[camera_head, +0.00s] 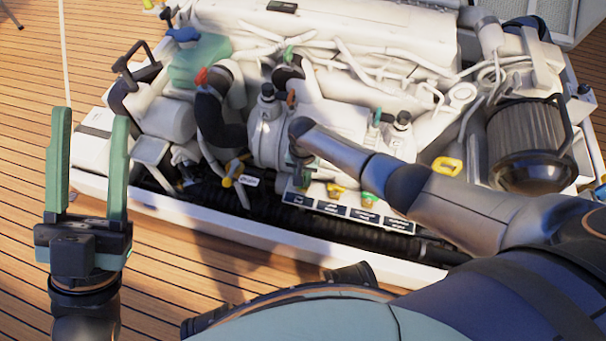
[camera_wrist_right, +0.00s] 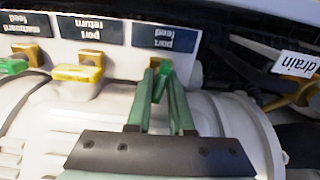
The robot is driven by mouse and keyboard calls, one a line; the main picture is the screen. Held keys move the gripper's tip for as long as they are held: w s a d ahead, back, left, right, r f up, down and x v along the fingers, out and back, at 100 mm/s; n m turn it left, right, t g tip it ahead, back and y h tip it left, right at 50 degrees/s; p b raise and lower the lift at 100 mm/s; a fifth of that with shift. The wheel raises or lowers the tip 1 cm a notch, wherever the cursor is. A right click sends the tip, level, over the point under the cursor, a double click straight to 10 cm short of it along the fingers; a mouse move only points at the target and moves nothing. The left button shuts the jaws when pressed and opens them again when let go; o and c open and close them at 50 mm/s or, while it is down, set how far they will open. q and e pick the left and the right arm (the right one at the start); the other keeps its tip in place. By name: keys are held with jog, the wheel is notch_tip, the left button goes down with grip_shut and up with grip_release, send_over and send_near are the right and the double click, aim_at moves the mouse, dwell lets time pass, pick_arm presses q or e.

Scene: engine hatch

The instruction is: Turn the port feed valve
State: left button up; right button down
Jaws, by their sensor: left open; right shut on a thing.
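The port feed label (camera_wrist_right: 166,38) shows upside down in the right wrist view, at the end of a row of labels on a white strip. The port feed valve's green handle (camera_wrist_right: 162,82) is just by that label. My right gripper (camera_wrist_right: 160,76) is shut on this handle, one finger on each side, and partly hides it. In the head view the label (camera_head: 298,199) shows, while my right wrist and arm largely cover the handle. My left gripper (camera_head: 88,160) is open, empty and upright above the deck at the left, away from the engine.
The port return valve's yellow handle (camera_wrist_right: 77,75) sits beside the port feed valve. The starboard feed valve's green handle (camera_wrist_right: 13,66) is farther along. A drain label (camera_wrist_right: 297,64) is on the other side. Hoses and a white hatch edge (camera_head: 190,222) surround the engine.

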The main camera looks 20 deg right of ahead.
pick_arm(q)
jog(key=shift+r, duration=0.3)
pick_arm(e)
jog(key=shift+n, duration=1)
pick_arm(q)
jog(key=shift+a, duration=0.1)
pick_arm(e)
jog(key=c, duration=0.8)
grip_release()
pick_arm(q)
notch_tip(320, 180, up, 9)
jog(key=p, duration=0.9)
jog(key=shift+s+a+r+m, duration=0.15)
jog(key=shift+s+a+m, duration=0.05)
jog(key=shift+a+m, duration=0.25)
pick_arm(e)
notch_tip(320, 180, up, 12)
jog(key=shift+r, duration=0.25)
